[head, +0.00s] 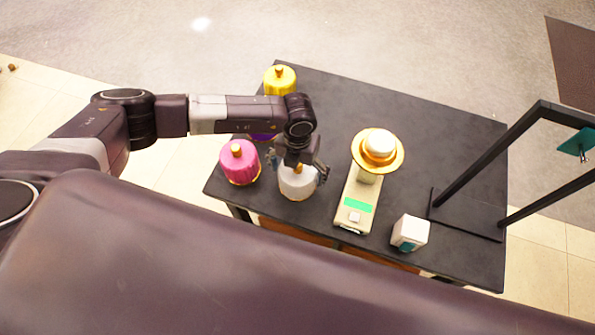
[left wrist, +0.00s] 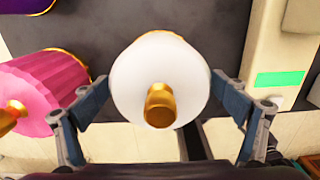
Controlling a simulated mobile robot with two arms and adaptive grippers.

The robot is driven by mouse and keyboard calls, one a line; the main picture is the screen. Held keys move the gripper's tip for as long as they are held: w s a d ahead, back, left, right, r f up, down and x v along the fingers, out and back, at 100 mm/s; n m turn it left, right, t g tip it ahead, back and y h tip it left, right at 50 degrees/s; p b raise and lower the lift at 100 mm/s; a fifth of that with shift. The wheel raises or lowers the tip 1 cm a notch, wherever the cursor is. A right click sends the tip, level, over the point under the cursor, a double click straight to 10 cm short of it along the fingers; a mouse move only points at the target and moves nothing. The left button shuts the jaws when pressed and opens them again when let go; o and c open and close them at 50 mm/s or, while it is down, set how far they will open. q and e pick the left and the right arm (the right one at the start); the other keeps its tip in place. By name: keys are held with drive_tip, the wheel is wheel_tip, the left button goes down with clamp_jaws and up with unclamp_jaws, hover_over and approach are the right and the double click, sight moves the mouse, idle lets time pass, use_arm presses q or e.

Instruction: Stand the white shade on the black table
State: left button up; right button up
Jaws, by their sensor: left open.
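The white shade (head: 296,184), with a gold knob on top, stands on the black table (head: 460,145) near its front left part. It also fills the middle of the left wrist view (left wrist: 150,62), with its knob toward the camera. My left gripper (head: 297,175) is above the white shade, open, with one finger on each side of it. The arm hides part of the shade in the head view. My right gripper is not in view.
A pink shade (head: 241,165) stands close left, a purple shade (head: 264,136) behind, and a yellow shade (head: 279,82) farther back. A scale (head: 357,205) with a gold dish is at the right. A white box (head: 410,231) and a black frame (head: 487,158) stand farther right.

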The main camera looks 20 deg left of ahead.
use_arm(q)
drive_tip(key=shift+r+b, duration=0.3)
drive_tip(key=shift+r, duration=0.1)
wheel_tip(320, 180, up, 10)
drive_tip(key=b, duration=0.3)
drive_tip(key=shift+r, duration=0.7)
